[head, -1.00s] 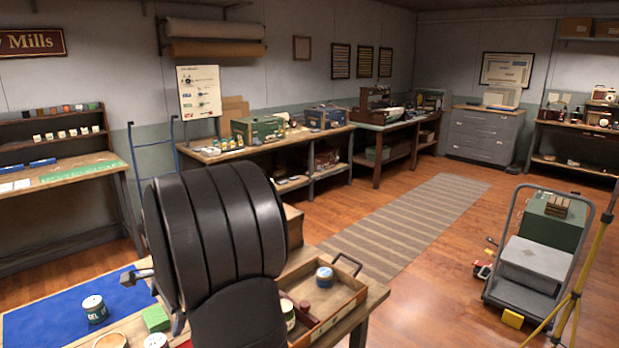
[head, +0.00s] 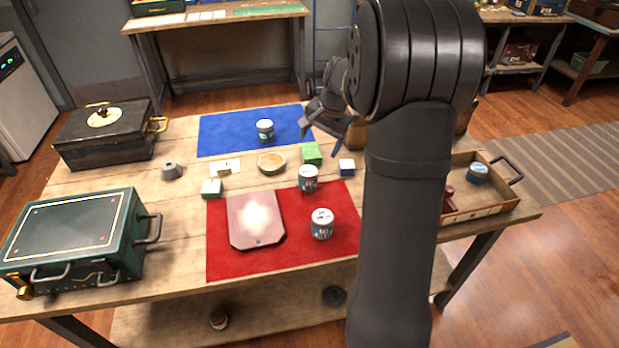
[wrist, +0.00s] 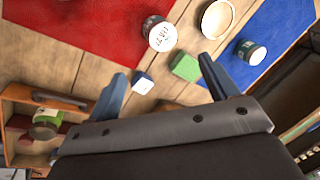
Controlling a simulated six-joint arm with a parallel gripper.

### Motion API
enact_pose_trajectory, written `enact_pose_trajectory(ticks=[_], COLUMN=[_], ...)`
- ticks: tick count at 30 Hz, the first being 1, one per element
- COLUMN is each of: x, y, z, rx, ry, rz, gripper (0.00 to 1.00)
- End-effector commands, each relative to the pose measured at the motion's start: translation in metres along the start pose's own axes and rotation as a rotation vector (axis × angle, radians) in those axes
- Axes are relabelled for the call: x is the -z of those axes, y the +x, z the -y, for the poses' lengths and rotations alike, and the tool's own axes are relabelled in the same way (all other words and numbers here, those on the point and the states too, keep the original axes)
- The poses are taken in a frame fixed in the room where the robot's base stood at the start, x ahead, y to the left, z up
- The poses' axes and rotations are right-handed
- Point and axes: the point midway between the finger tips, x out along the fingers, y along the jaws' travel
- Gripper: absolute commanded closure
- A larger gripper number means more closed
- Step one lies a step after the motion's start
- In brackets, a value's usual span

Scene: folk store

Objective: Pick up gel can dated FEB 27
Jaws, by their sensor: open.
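A white-and-dark can (head: 309,179) stands upright at the back edge of the red mat in the head view. It also shows in the wrist view (wrist: 160,34), where its lid print looks like FEB 27. A second can (head: 322,225) stands further forward on the red mat; a third can (head: 265,130) stands on the blue mat and shows in the wrist view (wrist: 251,52). Their dates are not readable. My gripper (head: 321,142) is open and empty, above the table behind the first can. Both fingers (wrist: 163,73) show, with the can beyond them.
A green block (head: 311,154) and small blue-and-white box (head: 347,167) lie near the first can. A round bowl (head: 272,163) is to its left. A wooden tray (head: 485,206) holding a can stands right. Green and black cases (head: 80,235) (head: 108,135) stand left.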

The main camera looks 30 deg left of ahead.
Motion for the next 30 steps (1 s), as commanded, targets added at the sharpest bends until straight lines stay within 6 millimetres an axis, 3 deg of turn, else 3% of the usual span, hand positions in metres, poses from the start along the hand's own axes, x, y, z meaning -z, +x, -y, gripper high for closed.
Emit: enact_pose_trajectory(ticks=[12,18,25,30], x=[0.016,0.021,0.023,0.021], y=[0.014,0.017,0.021,0.048], z=[0.028,0.037,0.039,0.031], rx=[-0.132,-0.163,-0.172,-0.172], ry=[-1.004,-1.366,-1.521,-1.526], rz=[0.131,0.210,0.251,0.256], gripper=[0.21,0.21,0.21,0.21])
